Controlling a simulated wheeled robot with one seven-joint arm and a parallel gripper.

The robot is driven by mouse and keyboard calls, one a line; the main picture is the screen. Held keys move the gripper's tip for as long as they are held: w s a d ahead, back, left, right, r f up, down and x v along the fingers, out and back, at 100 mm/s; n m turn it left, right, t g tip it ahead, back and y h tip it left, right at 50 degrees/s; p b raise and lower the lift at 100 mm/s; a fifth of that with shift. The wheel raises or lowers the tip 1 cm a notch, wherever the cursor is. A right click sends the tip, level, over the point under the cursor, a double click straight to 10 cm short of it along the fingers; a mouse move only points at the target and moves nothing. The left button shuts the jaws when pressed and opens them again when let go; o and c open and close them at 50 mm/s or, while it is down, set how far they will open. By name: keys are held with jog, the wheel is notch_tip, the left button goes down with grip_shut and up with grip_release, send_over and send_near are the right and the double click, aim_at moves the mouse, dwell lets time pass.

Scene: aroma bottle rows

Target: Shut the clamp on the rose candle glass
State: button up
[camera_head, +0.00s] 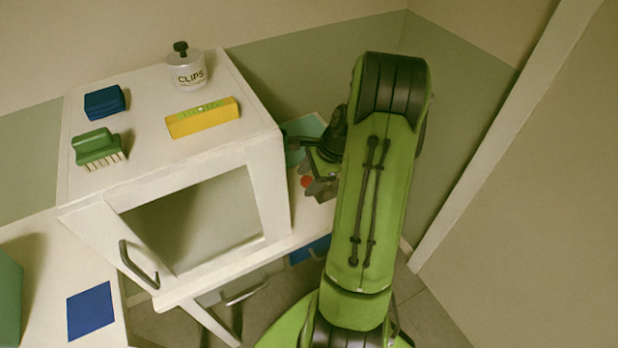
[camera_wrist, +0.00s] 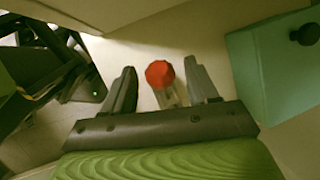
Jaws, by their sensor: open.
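A small upright-looking vessel with a red, faceted top and a paler, clear-looking body (camera_wrist: 159,74) lies between my gripper's fingers in the wrist view; I take it to be the rose candle glass. In the head view only a red spot of it (camera_head: 306,182) shows beside the white cabinet. My gripper (camera_wrist: 161,76) is open around it, one finger on each side. Contact cannot be told. In the head view my gripper (camera_head: 318,184) is partly hidden by my green arm.
A white cabinet (camera_head: 268,180) stands left of my gripper, with a yellow level (camera_head: 203,117), a clips jar (camera_head: 187,72), a green brush (camera_head: 98,149) and a blue block (camera_head: 104,102) on top. A teal box with a dark knob (camera_wrist: 270,75) stands right in the wrist view.

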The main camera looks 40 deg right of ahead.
jog(key=shift+c, duration=0.4)
grip_shut()
jog(key=shift+d+r, duration=0.1)
